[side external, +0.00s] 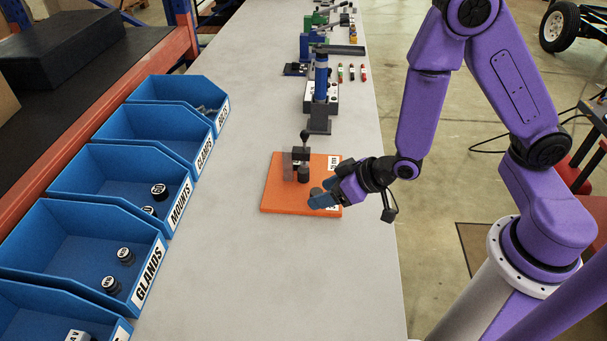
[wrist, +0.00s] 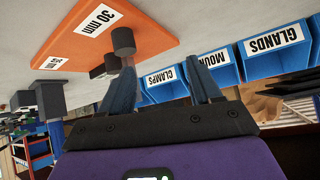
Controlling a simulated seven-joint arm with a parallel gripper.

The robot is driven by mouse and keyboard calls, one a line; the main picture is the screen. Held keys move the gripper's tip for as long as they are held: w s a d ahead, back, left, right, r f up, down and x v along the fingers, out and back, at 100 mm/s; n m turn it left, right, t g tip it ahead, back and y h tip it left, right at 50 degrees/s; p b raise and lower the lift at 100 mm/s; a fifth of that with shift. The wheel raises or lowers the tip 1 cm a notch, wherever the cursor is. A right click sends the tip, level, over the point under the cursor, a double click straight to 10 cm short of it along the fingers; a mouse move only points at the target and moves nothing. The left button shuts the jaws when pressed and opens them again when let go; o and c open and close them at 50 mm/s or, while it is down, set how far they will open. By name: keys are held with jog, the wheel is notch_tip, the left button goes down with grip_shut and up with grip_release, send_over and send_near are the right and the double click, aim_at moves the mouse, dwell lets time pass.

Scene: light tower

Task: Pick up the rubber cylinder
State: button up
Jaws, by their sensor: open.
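A dark grey cylinder (wrist: 123,40) stands on the orange board near its edge in the wrist view, just beyond the tip of one finger. It also shows in the side view (side external: 316,191), partly hidden by my gripper. A second dark cylinder (side external: 303,174) stands on the board farther back, by a black clamp-like part. I cannot tell by look which one is rubber. My gripper (side external: 321,201) is low over the near right corner of the board, its blue fingers apart. In the wrist view my gripper (wrist: 165,80) is open with nothing between the fingers.
The orange board (side external: 276,190) carries white labels, one reading "30 mm". Blue bins (side external: 75,240) with labels line the left side, some holding black-and-white round parts. A blue and black press (side external: 320,100) stands behind the board. The grey table is clear in front.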

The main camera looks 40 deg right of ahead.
aim_at(303, 169)
jog(key=w+d+t, duration=0.1)
jog(key=w+d+f+m+t+h, duration=0.1)
jog(key=d, duration=0.1)
jog(key=w+d+f+t, duration=0.1)
jog(key=w+d, duration=0.1)
jog(key=shift+d+t, duration=0.1)
jog(key=shift+t, duration=0.3)
jog(key=shift+w+d+m+t+h, duration=0.2)
jog(key=shift+d+m+t+h, duration=0.1)
jog(key=shift+d+t, duration=0.2)
jog(key=shift+x, duration=3.75)
jog(key=shift+r, duration=0.1)
grip_shut()
